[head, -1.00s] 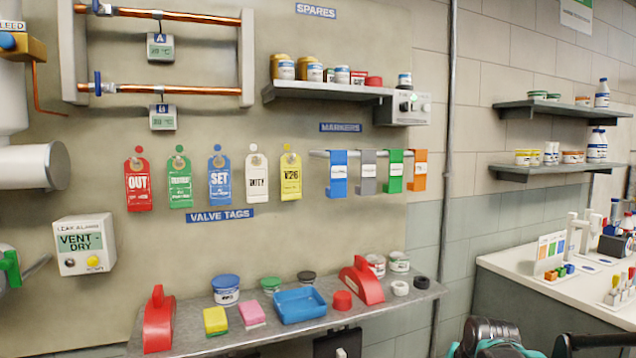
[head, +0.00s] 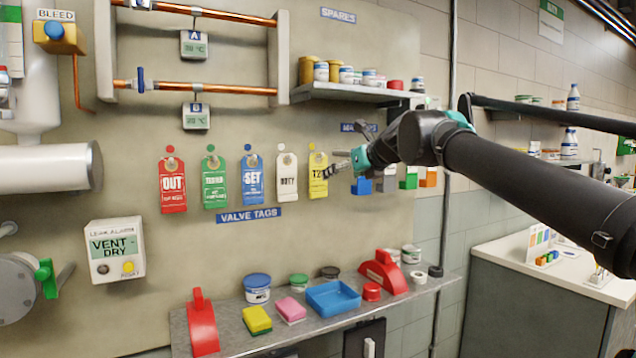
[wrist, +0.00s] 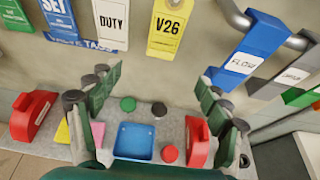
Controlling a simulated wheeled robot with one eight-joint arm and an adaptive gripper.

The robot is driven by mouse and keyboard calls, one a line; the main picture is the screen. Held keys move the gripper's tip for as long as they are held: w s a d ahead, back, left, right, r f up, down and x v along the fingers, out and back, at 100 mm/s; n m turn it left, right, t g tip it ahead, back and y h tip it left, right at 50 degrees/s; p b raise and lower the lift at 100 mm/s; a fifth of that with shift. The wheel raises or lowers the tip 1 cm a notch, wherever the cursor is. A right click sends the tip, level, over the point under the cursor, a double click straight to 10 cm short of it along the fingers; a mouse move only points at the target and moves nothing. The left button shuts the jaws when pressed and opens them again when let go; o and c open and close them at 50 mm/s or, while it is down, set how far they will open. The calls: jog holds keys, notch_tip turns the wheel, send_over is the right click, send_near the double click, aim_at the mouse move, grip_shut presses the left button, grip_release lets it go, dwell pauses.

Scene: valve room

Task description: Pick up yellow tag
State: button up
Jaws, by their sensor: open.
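The yellow tag (head: 317,177) hangs from a peg on the wall board, last on the right in the row of valve tags. It also shows in the wrist view (wrist: 168,30), marked V26, upper middle, ahead of and between my fingers. I cannot tell whether a finger touches the tag.
A white DUTY tag (head: 287,177) hangs close on the left. Below, a shelf (head: 285,335) holds a blue tray (head: 333,298), red stands (head: 202,325), jars and sponges.

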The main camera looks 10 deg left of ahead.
send_near(319, 189)
jog(key=x, duration=0.5)
jog(key=shift+a, duration=0.3)
jog(key=shift+d+x, duration=0.2)
jog(key=shift+x, duration=2.4)
jog(key=shift+w, duration=0.1)
jog(key=shift+c, duration=0.4)
jog(key=c, duration=0.9)
